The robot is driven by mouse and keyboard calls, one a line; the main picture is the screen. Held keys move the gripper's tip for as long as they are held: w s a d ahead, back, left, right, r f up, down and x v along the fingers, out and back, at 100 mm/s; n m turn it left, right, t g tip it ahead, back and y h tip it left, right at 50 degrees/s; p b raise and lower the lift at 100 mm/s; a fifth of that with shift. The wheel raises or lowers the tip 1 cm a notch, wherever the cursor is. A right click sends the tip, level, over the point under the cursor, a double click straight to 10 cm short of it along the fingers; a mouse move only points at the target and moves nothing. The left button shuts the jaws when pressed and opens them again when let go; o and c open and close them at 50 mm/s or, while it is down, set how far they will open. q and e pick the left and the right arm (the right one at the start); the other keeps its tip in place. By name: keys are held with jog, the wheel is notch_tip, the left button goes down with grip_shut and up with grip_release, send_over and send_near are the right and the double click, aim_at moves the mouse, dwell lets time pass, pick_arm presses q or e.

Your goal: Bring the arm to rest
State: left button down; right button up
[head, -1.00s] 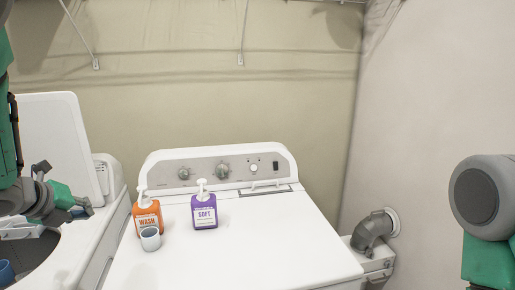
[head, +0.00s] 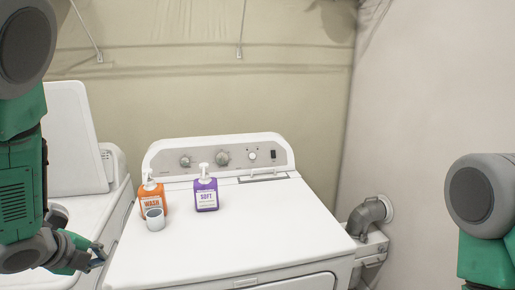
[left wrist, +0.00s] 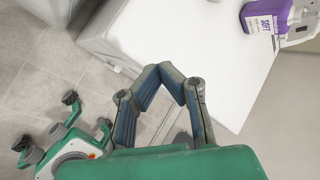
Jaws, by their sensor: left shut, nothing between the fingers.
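My left gripper (head: 97,260) is at the lower left of the head view, in front of the gap between the two machines. In the left wrist view its fingers (left wrist: 168,70) are drawn together at the tips with nothing between them. The white edge of a machine lies beyond them there. My right gripper is out of view; only a part of my right arm shows at the right edge of the head view.
The dryer (head: 230,240) bears an orange WASH bottle (head: 152,196), a purple SOFT bottle (head: 206,194) and a small cup (head: 155,219). The washer lid (head: 75,140) stands up at left. A grey vent pipe (head: 367,215) is at right.

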pick_arm(q)
jog(key=s+d+f+n+g+b, duration=0.1)
jog(key=s+d+f+n+b, duration=0.3)
jog(key=f, duration=0.6)
jog(key=s+d+f+n+g+b, duration=0.1)
jog(key=s+d+f+n+g, duration=0.15)
jog(key=s+f+n, duration=0.55)
jog(key=s+d+f+n+g+b, duration=0.2)
jog(key=s+d+f+n, duration=0.1)
jog(key=s+f, duration=0.4)
jog(key=s+d+f+n+g+b, duration=0.1)
jog(key=s+d+f+n+b, duration=0.2)
jog(key=s, duration=0.7)
notch_tip(320, 180, down, 4)
jog(key=n, duration=0.2)
jog(key=shift+n+g, duration=0.3)
jog(key=shift+g, duration=0.05)
jog(key=shift+w+d, duration=0.1)
jog(key=shift+w, duration=0.1)
